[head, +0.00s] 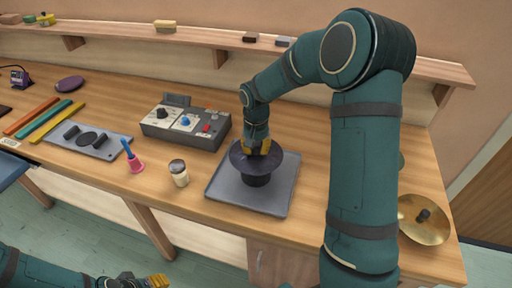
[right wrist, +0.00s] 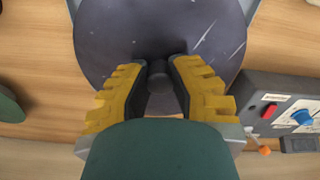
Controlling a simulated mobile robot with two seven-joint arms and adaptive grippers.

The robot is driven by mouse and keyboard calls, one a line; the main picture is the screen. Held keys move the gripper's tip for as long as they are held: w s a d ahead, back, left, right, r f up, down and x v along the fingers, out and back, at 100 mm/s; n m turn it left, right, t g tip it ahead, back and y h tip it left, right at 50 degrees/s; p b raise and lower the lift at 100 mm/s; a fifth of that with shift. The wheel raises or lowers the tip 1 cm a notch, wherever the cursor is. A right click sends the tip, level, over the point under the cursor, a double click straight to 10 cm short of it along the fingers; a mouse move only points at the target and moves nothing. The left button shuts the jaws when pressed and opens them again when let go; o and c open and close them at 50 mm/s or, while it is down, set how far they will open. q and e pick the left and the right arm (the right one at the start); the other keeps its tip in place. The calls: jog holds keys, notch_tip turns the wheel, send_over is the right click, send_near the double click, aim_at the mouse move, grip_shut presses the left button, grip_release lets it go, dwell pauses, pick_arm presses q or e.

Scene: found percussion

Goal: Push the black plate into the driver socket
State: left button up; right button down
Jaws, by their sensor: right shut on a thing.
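The black plate (head: 274,161) is a round dark disc with a small knob in its middle; it fills the top of the right wrist view (right wrist: 110,40). My right gripper (head: 258,148) comes from above, its yellow fingers shut on the knob (right wrist: 157,69). A dark cylinder, apparently the driver socket (head: 257,180), stands under the plate on a grey square base (head: 226,190). The plate hides its top, so I cannot tell how far the plate is seated. My left gripper (head: 142,282) is at the bottom edge, partly cut off, away from the bench.
A grey control box (head: 184,127) with knobs and a red switch stands left of the base. A small jar (head: 179,173) and a pink bell (head: 134,162) stand near the front edge. A brass cymbal (head: 424,225) lies at right. A shelf (head: 200,34) runs behind.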

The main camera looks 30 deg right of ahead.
aim_at(256, 147)
jog(key=shift+f+b, duration=0.4)
jog(key=shift+f, duration=0.25)
jog(key=c, duration=0.9)
grip_release()
jog(key=shift+o, duration=0.2)
notch_tip(256, 147, up, 12)
